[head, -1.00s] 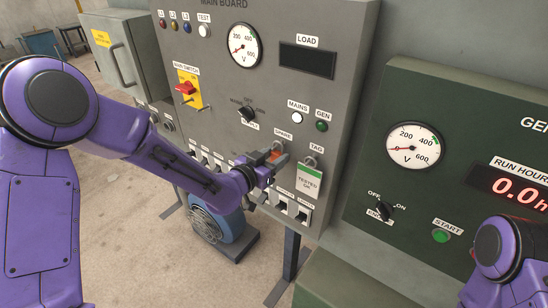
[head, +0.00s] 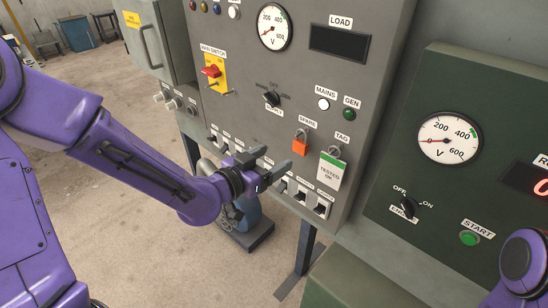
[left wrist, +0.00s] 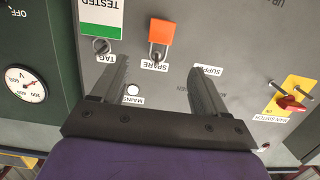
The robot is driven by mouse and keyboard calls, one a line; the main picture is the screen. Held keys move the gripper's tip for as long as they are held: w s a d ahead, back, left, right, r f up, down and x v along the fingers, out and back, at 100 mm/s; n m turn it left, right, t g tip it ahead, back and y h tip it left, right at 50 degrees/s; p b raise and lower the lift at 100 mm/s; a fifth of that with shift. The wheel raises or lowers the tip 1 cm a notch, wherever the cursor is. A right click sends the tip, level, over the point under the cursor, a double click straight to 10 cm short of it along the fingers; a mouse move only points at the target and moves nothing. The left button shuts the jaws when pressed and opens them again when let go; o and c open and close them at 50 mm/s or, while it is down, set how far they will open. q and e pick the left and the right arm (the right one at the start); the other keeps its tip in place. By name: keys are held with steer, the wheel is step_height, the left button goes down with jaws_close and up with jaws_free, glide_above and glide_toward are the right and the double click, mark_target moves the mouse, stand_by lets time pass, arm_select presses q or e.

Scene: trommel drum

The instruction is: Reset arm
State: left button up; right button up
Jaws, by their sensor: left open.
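My left gripper (head: 277,158) is open and empty in front of the grey main board (head: 235,110), above the row of small white breaker switches. In the left wrist view its two fingers (left wrist: 160,68) stand wide apart with nothing between them. An orange padlock (head: 301,145) hangs at the hook labelled SPARE, up and to the right of the fingers. In the left wrist view the padlock (left wrist: 160,32) appears past the fingertips, clear of them. Beside it a white and green "TESTED" tag (head: 332,171) hangs at the TAG hook. My right gripper is out of view.
The board carries a red main switch (head: 211,71), a supply knob (head: 272,99) and a voltmeter (head: 275,27). A green generator panel (head: 455,185) stands to the right. Open floor lies at the left.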

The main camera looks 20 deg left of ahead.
arm_select(q)
steer(key=s+a+f+n+g+y, duration=0.2)
steer(key=s+a+f+n+y, duration=0.15)
steer(key=f, duration=0.35)
steer(key=s+a+f+n+g+y, duration=0.2)
steer(key=f+n, duration=0.2)
steer(key=f, duration=0.4)
steer(key=s+a+f+n+g+y, duration=0.2)
steer(key=s+a+f+n, duration=0.15)
steer(key=f, duration=0.35)
steer(key=s+f+g, duration=0.3)
steer(key=s+f, duration=0.4)
steer(key=s, duration=0.3)
steer(key=s+a+f+g+y, duration=0.1)
steer(key=s+f+g, duration=0.2)
steer(key=s+f, duration=0.4)
steer(key=s, duration=0.3)
steer(key=shift+a+f, duration=0.2)
steer(key=shift+w+y, duration=0.1)
steer(key=shift+y, duration=0.15)
